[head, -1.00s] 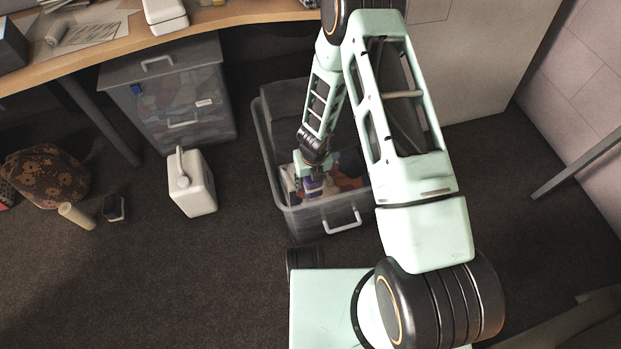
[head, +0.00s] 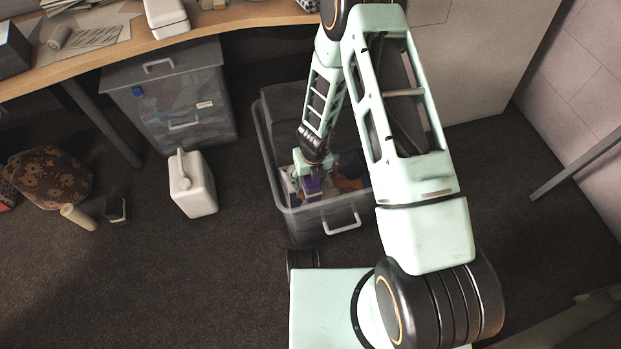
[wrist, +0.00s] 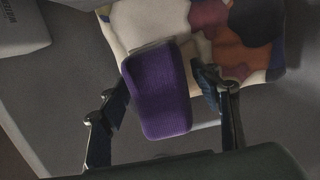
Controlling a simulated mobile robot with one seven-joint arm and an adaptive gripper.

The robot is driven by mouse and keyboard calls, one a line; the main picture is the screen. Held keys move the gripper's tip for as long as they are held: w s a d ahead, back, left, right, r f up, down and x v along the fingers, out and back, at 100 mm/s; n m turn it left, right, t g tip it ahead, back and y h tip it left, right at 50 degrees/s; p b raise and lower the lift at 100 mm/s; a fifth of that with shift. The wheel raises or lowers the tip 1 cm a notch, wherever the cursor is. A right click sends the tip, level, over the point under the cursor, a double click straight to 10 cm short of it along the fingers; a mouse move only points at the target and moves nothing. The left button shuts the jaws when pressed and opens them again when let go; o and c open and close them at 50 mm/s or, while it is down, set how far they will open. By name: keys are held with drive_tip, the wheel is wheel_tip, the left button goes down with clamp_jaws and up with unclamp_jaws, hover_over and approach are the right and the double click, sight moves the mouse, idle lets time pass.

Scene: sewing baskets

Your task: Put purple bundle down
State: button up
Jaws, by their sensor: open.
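The purple bundle (wrist: 160,95) is a small rounded block of purple cloth. In the wrist view it lies between the two fingers of my gripper (wrist: 165,90). The fingers are apart, with a gap to the bundle on the right; on the left, the finger is close to it and I cannot tell if they touch. In the head view the bundle (head: 311,188) shows below my gripper (head: 312,180), inside the grey open basket (head: 340,212). Patchwork-coloured cloth (wrist: 150,25) lies under and beyond the bundle.
A lidded grey bin (head: 215,75) stands under the wooden desk (head: 110,50). A white canister (head: 195,190) stands on the carpet left of the basket. A patterned pouf (head: 50,178), a pale roll (head: 78,216) and a small dark box (head: 116,209) are further left. Carpet in front is clear.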

drive_tip(key=r+p, duration=0.1)
drive_tip(key=r, duration=0.2)
drive_tip(key=s+r+p, duration=0.1)
drive_tip(key=r, duration=0.3)
drive_tip(key=r+p, duration=0.1)
drive_tip(key=r, duration=0.2)
drive_tip(key=shift+s+d+r+p, duration=0.2)
drive_tip(key=shift+s+p, duration=0.05)
drive_tip(key=shift+p, duration=0.1)
